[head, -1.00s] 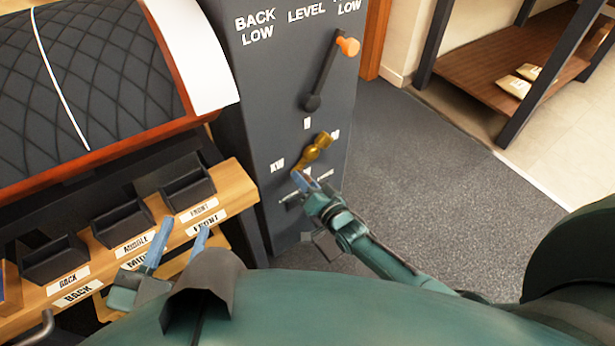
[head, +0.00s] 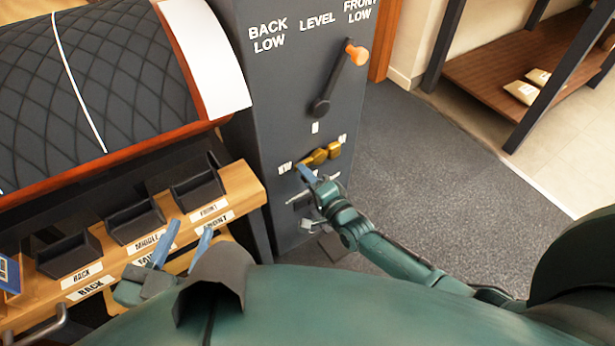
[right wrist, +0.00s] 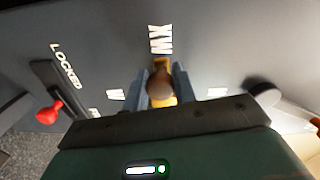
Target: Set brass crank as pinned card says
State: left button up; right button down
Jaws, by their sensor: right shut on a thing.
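My right gripper (head: 306,175) is shut on the crank's handle end. In the right wrist view, the fingers (right wrist: 162,82) stand on both sides of the crank's round brown knob (right wrist: 160,87), below large white letters. My left gripper (head: 189,230) is open and empty in front of the wooden rack. I cannot make out a pinned card.
A black lever with an orange knob (head: 356,54) sits above the crank, pointing toward FRONT LOW. A red-knobbed lever (right wrist: 48,113) is beside LOCKED. Dark bins (head: 135,220) labelled BACK, MIDDLE and FRONT stand left, below a quilted saddle form (head: 120,75). Carpet to the right is clear.

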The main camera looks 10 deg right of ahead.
pick_arm(q)
jog(key=shift+r, duration=0.15)
pick_arm(e)
jog(key=shift+w+r, duration=0.1)
jog(key=shift+r, duration=0.1)
jog(key=c, duration=1.1)
grip_release()
jog(key=shift+c, duration=0.2)
pick_arm(q)
jog(key=shift+f, duration=0.2)
pick_arm(e)
jog(key=shift+f, duration=0.1)
pick_arm(q)
jog(key=g+p, duration=0.1)
jog(key=a+n+g+y+p, duration=0.1)
jog(key=p, duration=0.1)
jog(key=shift+s+y, duration=0.25)
jog(key=shift+y, duration=0.05)
pick_arm(e)
jog(key=v, duration=1.3)
pick_arm(q)
jog(key=shift+p, duration=0.3)
